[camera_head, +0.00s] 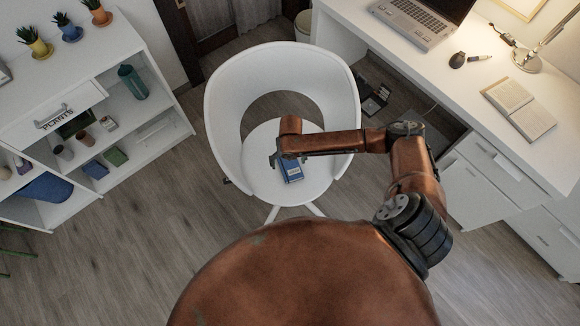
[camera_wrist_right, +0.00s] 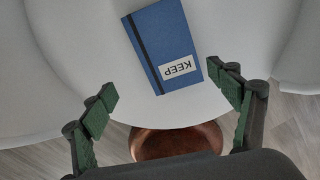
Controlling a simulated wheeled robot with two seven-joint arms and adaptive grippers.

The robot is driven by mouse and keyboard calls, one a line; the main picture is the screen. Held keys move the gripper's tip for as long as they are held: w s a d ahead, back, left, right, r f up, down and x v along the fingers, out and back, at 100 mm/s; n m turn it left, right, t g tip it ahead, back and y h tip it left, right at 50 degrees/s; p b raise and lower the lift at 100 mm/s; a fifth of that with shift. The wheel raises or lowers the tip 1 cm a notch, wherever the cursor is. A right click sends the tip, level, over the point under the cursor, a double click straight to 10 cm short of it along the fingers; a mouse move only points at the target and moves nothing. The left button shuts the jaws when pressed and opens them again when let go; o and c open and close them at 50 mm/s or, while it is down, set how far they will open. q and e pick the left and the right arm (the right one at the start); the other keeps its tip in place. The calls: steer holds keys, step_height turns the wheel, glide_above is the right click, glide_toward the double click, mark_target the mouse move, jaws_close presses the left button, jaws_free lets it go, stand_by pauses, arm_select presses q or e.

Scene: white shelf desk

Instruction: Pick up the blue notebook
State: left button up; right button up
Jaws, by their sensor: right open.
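The blue notebook (camera_head: 291,171) lies on the seat of the white chair (camera_head: 262,185), partly hidden by my right gripper in the head view. In the right wrist view the notebook (camera_wrist_right: 163,42) shows a dark elastic band and a white label reading KEEP. My right gripper (camera_head: 276,160) is above the seat beside the notebook. In the wrist view the right gripper (camera_wrist_right: 172,94) is open and empty, its green-padded fingers apart, with the notebook just beyond and between them. My left gripper is not in view.
The chair's curved backrest (camera_head: 285,62) rises around the seat. A white desk (camera_head: 470,75) with a laptop (camera_head: 420,20), open book (camera_head: 518,108) and lamp (camera_head: 527,60) stands right. A white shelf (camera_head: 95,55) with plants stands left. Wooden floor (camera_head: 130,240) is clear between.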

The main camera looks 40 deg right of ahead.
mark_target(290, 165)
steer(key=shift+w+d+r+n, duration=0.2)
steer(key=shift+d, duration=0.2)
steer(key=shift+w+d+r+n, duration=0.15)
steer(key=shift+d+n, duration=0.05)
steer(key=shift+d, duration=0.2)
steer(key=shift+w+d, duration=0.1)
steer(key=shift+d, duration=0.15)
steer(key=f+b, duration=0.1)
steer(key=f, duration=0.1)
steer(key=f+b, duration=0.1)
steer(key=f, duration=0.2)
steer(key=f+b, duration=0.1)
steer(key=f, duration=0.1)
steer(key=shift+w+a+f, duration=0.25)
steer(key=shift+f, duration=0.1)
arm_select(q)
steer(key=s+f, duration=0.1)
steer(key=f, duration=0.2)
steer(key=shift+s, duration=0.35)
arm_select(e)
steer(key=shift+r, duration=0.1)
steer(key=c, duration=1.3)
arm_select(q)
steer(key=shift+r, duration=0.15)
arm_select(e)
steer(key=shift+r, duration=0.15)
steer(key=shift+c, duration=0.2)
